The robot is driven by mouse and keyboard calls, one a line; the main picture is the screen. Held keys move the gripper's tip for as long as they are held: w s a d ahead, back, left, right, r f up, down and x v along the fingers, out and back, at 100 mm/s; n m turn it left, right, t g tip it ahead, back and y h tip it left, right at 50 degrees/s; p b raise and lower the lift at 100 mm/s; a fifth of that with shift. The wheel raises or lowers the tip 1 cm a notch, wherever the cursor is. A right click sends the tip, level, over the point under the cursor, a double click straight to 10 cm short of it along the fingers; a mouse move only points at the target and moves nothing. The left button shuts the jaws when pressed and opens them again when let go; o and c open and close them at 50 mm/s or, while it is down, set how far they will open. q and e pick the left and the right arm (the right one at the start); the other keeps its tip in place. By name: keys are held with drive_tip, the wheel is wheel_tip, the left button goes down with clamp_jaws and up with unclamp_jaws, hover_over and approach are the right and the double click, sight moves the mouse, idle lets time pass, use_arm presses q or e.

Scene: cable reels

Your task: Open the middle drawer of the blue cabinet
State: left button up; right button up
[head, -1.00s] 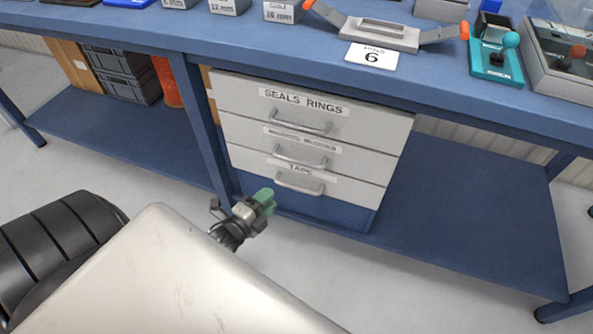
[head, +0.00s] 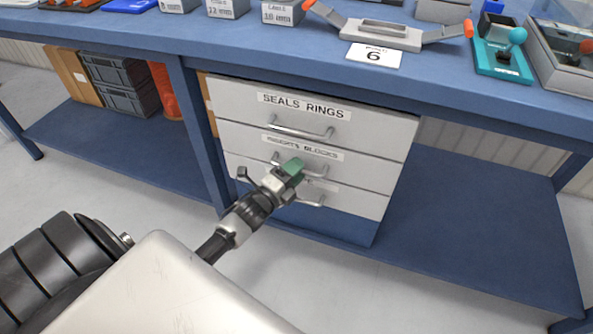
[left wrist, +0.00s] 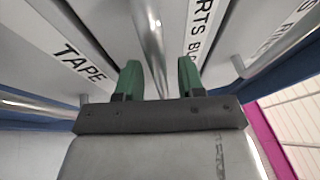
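The cabinet under the bench has three light grey drawer fronts above a blue base (head: 335,228). My left gripper (head: 296,172) has green fingertips and is at this handle. In the left wrist view its fingers (left wrist: 159,75) are apart, one on each side of the bar, with visible gaps; contact cannot be told. My right gripper is not in view.
The "SEALS RINGS" top drawer (head: 375,130) and the "TAPE" bottom drawer (head: 362,203) look closed, their handles close to my gripper. A blue bench leg (head: 197,135) stands left of the cabinet. The bench top (head: 280,45) overhangs it. Floor in front is clear.

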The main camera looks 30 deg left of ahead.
use_arm(q)
drive_tip(key=shift+w, duration=0.2)
clamp_jaws()
idle(0.3)
